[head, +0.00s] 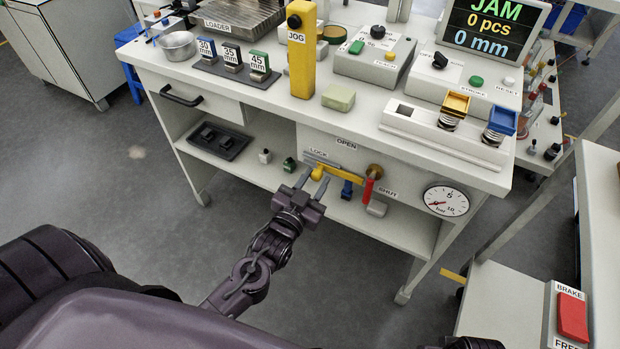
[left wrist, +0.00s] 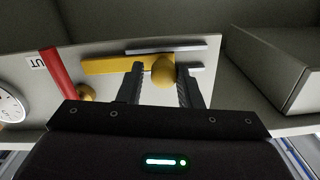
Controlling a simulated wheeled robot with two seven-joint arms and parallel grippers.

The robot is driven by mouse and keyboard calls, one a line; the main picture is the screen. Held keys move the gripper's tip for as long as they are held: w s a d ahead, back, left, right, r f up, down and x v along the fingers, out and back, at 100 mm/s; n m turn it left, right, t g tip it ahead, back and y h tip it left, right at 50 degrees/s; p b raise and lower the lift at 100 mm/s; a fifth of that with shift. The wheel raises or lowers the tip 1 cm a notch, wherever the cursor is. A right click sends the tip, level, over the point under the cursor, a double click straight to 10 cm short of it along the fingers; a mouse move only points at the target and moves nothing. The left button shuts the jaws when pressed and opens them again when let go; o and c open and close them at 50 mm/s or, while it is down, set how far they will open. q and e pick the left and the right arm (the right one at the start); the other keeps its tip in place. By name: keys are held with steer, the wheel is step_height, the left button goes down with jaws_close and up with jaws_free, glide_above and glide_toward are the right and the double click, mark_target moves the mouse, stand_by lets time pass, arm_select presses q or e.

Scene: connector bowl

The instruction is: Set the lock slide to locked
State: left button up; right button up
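The lock slide is under the bench top beside the LOCK label (head: 318,154). It shows as a yellow round knob (left wrist: 163,71) on a grey rail (left wrist: 190,46), and the knob also shows in the head view (head: 318,172). A yellow bar (left wrist: 105,65) runs beside it, toward the red lever (left wrist: 57,75). My left gripper (head: 314,180) is open, its fingertips pointing at the panel. In the left wrist view the knob appears between the two fingertips (left wrist: 160,80), with gaps on both sides; whether it lies within their reach is unclear.
The red lever (head: 368,190) hangs right of the slide near the SHUT label (head: 388,191), with a pressure gauge (head: 446,201) farther right. The lower shelf (head: 262,172) holds a black tray (head: 220,141) and small parts. The bench top overhangs the slide.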

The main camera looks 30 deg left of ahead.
arm_select(q)
steer(key=o, duration=0.3)
steer(key=shift+d, duration=0.15)
arm_select(e)
steer(key=shift+r, duration=0.15)
arm_select(q)
steer(key=shift+s, duration=0.1)
arm_select(e)
steer(key=shift+s, duration=0.1)
arm_select(q)
steer(key=s, duration=0.7)
steer(key=shift+s+p, duration=0.3)
steer(key=shift+p, duration=0.15)
arm_select(e)
steer(key=f, duration=0.3)
steer(key=shift+w+f, duration=0.2)
steer(key=shift+f, duration=0.1)
steer(key=shift+w+r, duration=0.1)
steer(key=shift+r, duration=0.05)
